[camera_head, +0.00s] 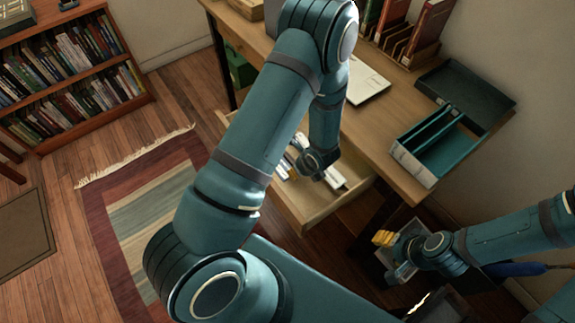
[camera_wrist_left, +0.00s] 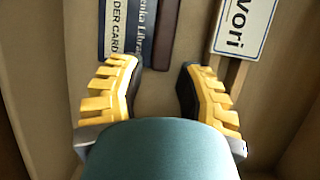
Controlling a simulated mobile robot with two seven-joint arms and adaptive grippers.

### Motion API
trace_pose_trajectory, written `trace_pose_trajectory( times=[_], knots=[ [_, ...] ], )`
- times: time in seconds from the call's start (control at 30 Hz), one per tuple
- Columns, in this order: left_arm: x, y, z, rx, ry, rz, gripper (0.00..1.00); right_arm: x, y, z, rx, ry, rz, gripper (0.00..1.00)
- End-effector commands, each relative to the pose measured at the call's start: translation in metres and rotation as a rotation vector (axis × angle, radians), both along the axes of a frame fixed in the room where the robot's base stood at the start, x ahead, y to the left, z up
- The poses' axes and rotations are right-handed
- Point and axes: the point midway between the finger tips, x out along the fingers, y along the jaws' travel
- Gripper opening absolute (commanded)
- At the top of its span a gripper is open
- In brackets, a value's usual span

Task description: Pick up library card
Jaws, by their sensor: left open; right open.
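The library card (camera_wrist_left: 143,28) lies in the open desk drawer (camera_head: 312,212). It is blue and white, with "Library" and "DER CARD" legible, and its upper part is cut off by the left wrist view's edge. My left gripper (camera_wrist_left: 158,66) is open and empty over the drawer floor. Its left finger is close to the card's lower end; I cannot tell whether they touch. In the head view the left fingers are hard to make out at the drawer. My right gripper (camera_head: 385,238), with yellow fingers, is open to the right of the drawer, away from the card.
In the drawer, a dark brown strip (camera_wrist_left: 166,35) lies right beside the card, and a white "vori" box or label (camera_wrist_left: 243,28) lies farther right. The desk (camera_head: 385,130) overhangs the drawer and carries a teal tray (camera_head: 440,150). A bookshelf (camera_head: 70,75) stands left.

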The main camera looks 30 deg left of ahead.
Motion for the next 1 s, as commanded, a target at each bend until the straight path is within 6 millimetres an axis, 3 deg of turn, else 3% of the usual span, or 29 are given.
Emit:
trace_pose_trajectory(
  times=[0.33,0.37,0.43,0.47,0.83,1.0],
  knots=[
    [0.001,0.003,-0.008,0.000,0.000,-0.001,0.34,0.001,0.000,-0.002,0.000,-0.002,-0.001,0.56],
    [0.001,0.003,-0.007,0.000,0.000,-0.001,0.31,0.001,0.000,-0.002,0.000,-0.002,-0.001,0.56],
    [0.001,0.003,-0.007,0.000,0.000,-0.001,0.06,0.001,0.000,-0.002,0.000,-0.002,-0.001,0.56],
    [0.001,0.003,-0.007,0.000,0.000,-0.001,0.00,0.001,0.000,-0.002,0.000,-0.002,-0.001,0.56],
    [0.001,0.003,-0.007,0.000,0.000,0.000,0.00,0.001,0.000,-0.002,0.000,-0.001,0.000,0.56],
    [0.002,0.003,0.010,0.000,-0.003,0.000,0.00,0.000,0.000,0.004,0.000,0.001,0.000,0.56]
  ],
)
